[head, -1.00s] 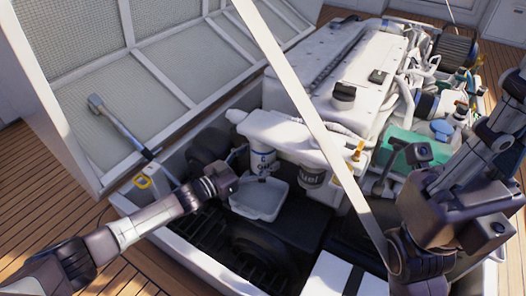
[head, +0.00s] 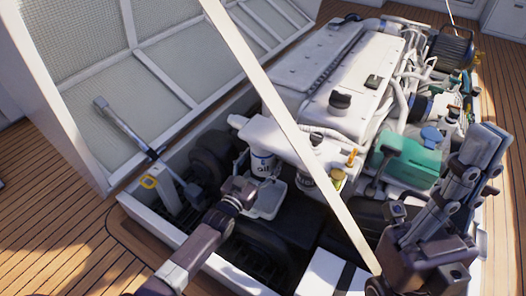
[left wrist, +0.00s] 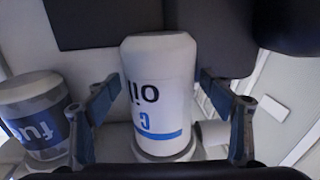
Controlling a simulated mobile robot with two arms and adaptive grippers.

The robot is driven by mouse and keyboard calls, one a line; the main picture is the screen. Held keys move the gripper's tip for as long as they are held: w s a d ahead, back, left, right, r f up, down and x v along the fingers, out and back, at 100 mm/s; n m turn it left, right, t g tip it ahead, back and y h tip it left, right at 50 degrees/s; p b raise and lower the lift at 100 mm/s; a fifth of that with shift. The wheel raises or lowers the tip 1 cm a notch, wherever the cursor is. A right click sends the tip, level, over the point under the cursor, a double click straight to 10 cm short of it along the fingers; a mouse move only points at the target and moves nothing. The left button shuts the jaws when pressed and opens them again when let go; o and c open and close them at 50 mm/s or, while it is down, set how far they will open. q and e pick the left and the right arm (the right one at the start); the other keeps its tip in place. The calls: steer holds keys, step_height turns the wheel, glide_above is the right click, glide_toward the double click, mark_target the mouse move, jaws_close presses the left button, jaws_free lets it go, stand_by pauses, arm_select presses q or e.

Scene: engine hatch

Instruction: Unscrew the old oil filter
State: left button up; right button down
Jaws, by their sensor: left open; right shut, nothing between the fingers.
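The old oil filter (head: 262,163) is a white canister marked "oil", mounted upright under the engine's white housing. In the left wrist view the oil filter (left wrist: 158,95) fills the middle, between the fingers of my left gripper (left wrist: 160,103). These fingers are open, one on each side, with visible gaps to the canister. In the head view my left gripper (head: 243,178) is at the filter's near left, its fingers mostly hidden. My right gripper (head: 478,158) is shut and empty, pointing up at the right, away from the filter.
The fuel filter (head: 306,179) hangs just right of the oil filter and also shows in the left wrist view (left wrist: 38,118). A pale tray (head: 270,200) lies below. A white bar (head: 285,125) crosses the head view.

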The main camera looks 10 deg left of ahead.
arm_select(q)
steer(key=shift+n+y, duration=0.3)
